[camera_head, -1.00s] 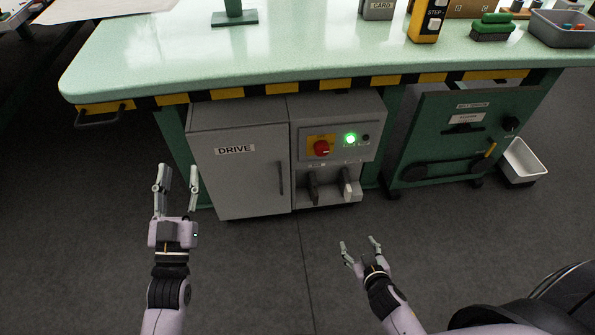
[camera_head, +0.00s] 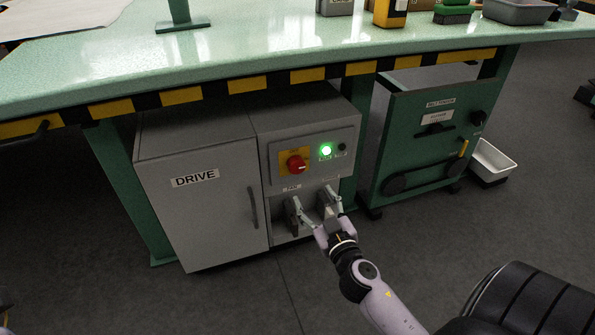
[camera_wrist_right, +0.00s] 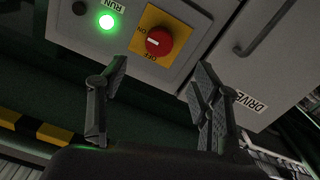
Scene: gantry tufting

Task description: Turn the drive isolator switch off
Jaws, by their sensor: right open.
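The drive isolator switch is a red rotary knob (camera_head: 295,164) on a yellow plate, on the grey DRIVE cabinet (camera_head: 200,225) under the bench. A green lamp (camera_head: 326,150) glows beside it. In the right wrist view the red knob (camera_wrist_right: 159,41) shows beyond my fingers, with ON and OFF lettering upside down on its plate. My right gripper (camera_head: 316,205) is open in front of the cabinet's lower right part, below the knob and apart from it. It also shows in the right wrist view (camera_wrist_right: 160,95), with nothing between its fingers. My left gripper is out of view.
Dark handles sit in a recess below the switch panel, partly hidden by my right gripper. A green belt-tension unit (camera_head: 425,135) stands to the right. The bench top (camera_head: 230,60), with its striped edge, overhangs the cabinet.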

